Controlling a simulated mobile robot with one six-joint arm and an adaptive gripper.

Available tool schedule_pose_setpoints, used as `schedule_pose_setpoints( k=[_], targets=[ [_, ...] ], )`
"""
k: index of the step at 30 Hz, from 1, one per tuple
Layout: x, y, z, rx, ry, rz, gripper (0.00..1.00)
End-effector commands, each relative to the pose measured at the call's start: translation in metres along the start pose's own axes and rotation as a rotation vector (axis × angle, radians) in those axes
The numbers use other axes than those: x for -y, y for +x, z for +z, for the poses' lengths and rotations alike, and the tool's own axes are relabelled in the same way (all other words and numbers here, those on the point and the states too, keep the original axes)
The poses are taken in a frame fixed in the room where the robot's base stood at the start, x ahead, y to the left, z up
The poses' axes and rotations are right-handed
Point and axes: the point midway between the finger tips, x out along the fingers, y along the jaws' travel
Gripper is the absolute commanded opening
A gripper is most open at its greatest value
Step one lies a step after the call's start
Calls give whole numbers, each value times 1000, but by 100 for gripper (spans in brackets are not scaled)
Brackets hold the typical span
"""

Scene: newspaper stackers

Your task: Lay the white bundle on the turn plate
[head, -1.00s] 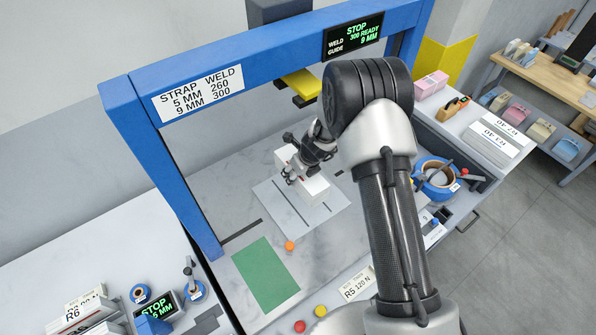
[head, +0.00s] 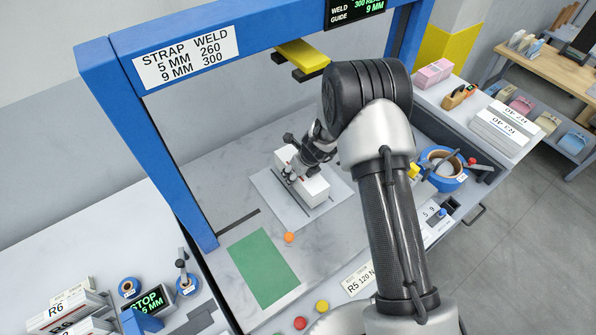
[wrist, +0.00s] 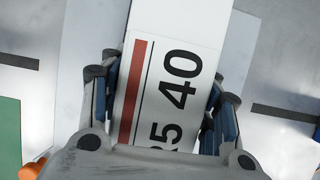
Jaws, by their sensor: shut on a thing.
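The white bundle (head: 316,191) is a white block over the turn plate, the pale grey square plate (head: 268,186) in the middle of the bench, in the head view. My gripper (head: 298,172) is shut on the bundle from above. In the wrist view the bundle (wrist: 185,22) lies between the two fingers, with a red stripe and a partly hidden label ending in "40". The plate (wrist: 238,55) shows on both sides of it there. I cannot tell whether the bundle's underside touches the plate.
A blue frame (head: 150,135) spans the bench, with a yellow head (head: 302,55) hanging behind the bundle. A blue tape roll (head: 442,168) stands at the right.

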Motion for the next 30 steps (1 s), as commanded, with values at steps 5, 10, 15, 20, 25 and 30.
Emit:
schedule_pose_setpoints(
  k=[5, 10, 15, 20, 25, 30],
  targets=[
    [1, 6, 0, 5, -1, -2, 0],
    [1, 5, 0, 5, -1, -2, 0],
    [1, 5, 0, 5, -1, -2, 0],
    [1, 7, -1, 5, -1, -2, 0],
    [1, 10, -2, 4, -1, -2, 0],
    [1, 12, -3, 4, -1, -2, 0]
  ],
)
